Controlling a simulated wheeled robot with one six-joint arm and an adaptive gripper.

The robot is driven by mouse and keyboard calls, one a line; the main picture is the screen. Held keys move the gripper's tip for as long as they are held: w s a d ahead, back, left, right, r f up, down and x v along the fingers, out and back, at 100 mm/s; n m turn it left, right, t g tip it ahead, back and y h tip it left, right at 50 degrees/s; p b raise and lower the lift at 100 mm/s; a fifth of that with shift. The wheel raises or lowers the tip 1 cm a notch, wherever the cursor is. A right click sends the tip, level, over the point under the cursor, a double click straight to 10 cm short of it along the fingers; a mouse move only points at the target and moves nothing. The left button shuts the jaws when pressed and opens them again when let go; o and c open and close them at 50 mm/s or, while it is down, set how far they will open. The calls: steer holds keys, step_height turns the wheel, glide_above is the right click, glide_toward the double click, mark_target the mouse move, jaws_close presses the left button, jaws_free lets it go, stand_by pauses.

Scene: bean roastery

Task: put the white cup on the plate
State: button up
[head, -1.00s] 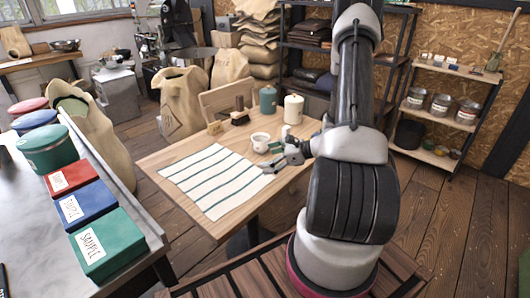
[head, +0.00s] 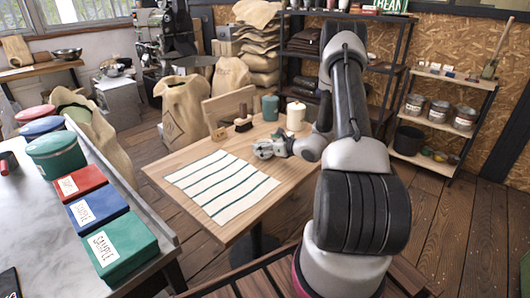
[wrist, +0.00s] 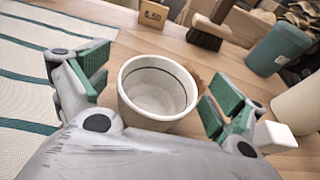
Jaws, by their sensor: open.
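The white cup (wrist: 152,110) stands upright on the wooden table in the wrist view, its open mouth facing my camera. My gripper (wrist: 157,84) is open, with one green-padded finger on each side of the cup. I cannot tell if either pad touches it. In the head view my gripper (head: 270,149) is low over the table, by the right edge of the striped cloth, and the cup cannot be made out there. I cannot make out a plate in any view.
The striped cloth (head: 220,186) covers the table's front left. Behind the cup are a price block (wrist: 153,14), a brush (wrist: 208,33), a green canister (wrist: 278,48) and a cream canister (head: 295,116). A small white block (wrist: 274,136) is close to the right finger.

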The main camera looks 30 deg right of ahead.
steer(key=c, duration=1.4)
steer(key=shift+o, duration=0.2)
steer(key=shift+r, duration=0.1)
